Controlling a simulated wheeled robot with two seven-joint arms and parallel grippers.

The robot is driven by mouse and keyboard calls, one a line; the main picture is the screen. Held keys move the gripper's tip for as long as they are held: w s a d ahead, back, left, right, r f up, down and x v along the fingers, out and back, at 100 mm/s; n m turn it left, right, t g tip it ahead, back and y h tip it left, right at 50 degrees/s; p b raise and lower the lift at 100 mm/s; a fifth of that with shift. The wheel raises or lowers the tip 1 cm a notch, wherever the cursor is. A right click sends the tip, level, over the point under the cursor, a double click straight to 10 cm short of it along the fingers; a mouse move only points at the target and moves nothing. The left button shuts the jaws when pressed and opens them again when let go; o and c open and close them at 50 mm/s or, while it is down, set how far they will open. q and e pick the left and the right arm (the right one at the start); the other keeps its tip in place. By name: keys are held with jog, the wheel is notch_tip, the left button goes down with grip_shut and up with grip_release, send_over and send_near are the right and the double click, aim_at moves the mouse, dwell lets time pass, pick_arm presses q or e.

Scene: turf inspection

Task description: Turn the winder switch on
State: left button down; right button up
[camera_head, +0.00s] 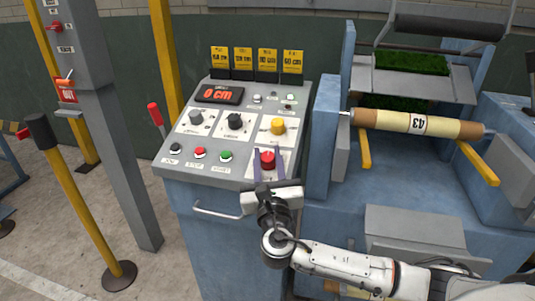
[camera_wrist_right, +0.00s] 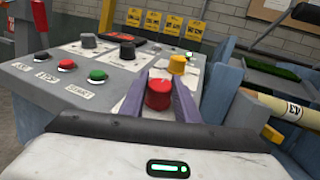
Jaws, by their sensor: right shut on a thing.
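The control panel (camera_head: 235,135) is a grey sloped top on a blue cabinet. It carries a grey knob (camera_head: 196,117), a black knob (camera_head: 235,121), a yellow knob (camera_head: 278,126) and a red knob (camera_head: 267,160). I cannot read which label marks the winder switch. My right gripper (camera_head: 269,167) is at the lower right of the panel, its purple fingers shut on the red knob. The right wrist view shows the same red knob (camera_wrist_right: 158,94) between the fingers (camera_wrist_right: 158,100). My left gripper is not in view.
Black, red and green buttons (camera_head: 200,153) line the panel's lower left. A display (camera_head: 219,95) reads "0 cm". Yellow cards (camera_head: 267,61) stand behind. A roll marked 43 (camera_head: 418,123) lies at right. A yellow post (camera_head: 78,205) and grey column (camera_head: 123,150) stand at left.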

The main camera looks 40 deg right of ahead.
jog(key=m+g+h, duration=0.3)
jog(key=m+h, duration=0.1)
jog(key=shift+a, duration=0.1)
jog(key=m+g+h+b, duration=0.1)
jog(key=m+g+h, duration=0.1)
jog(key=m+g, duration=0.1)
jog(key=shift+f+m+h, duration=0.1)
jog(key=shift+m+h, duration=0.2)
jog(key=shift+h, duration=0.1)
jog(key=shift+m+g+h+b, duration=0.6)
jog(key=shift+m+g+h, duration=0.3)
jog(key=shift+m+g, duration=1.25)
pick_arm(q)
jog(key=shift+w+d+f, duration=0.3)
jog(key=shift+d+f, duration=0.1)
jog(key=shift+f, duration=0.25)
pick_arm(e)
jog(key=shift+g, duration=0.75)
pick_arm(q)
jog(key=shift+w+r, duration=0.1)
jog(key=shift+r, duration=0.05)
pick_arm(e)
jog(key=shift+g, duration=0.3)
jog(key=shift+r, duration=0.2)
jog(key=o, duration=1)
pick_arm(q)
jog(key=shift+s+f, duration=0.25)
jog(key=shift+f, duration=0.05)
pick_arm(e)
jog(key=shift+o, duration=0.2)
